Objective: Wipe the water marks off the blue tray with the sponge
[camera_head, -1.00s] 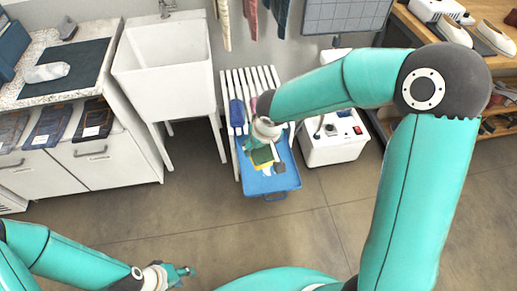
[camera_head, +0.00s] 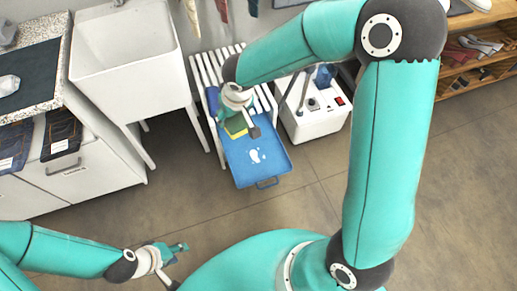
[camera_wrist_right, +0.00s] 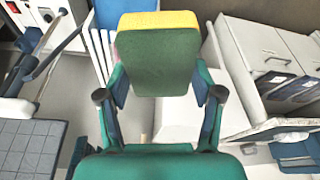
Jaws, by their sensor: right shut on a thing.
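The blue tray (camera_head: 272,172) lies on a white slatted rack, its handle toward me. White water marks (camera_head: 254,156) show on its middle. My right gripper (camera_head: 238,112) is above the far end of the tray, shut on the sponge (camera_head: 236,127), which is green with a yellow side. In the right wrist view the sponge (camera_wrist_right: 160,62) sits between the two fingers (camera_wrist_right: 160,97), green face toward the camera. Whether it touches the tray is unclear. My left gripper (camera_head: 180,264) is open and empty, low over the floor at the lower left.
The white slatted rack (camera_head: 205,75) stands between a white sink (camera_head: 125,50) and a white box-shaped machine (camera_head: 315,112) with a red switch. A counter with folded jeans (camera_head: 62,135) below is at left. The floor in front of the tray is clear.

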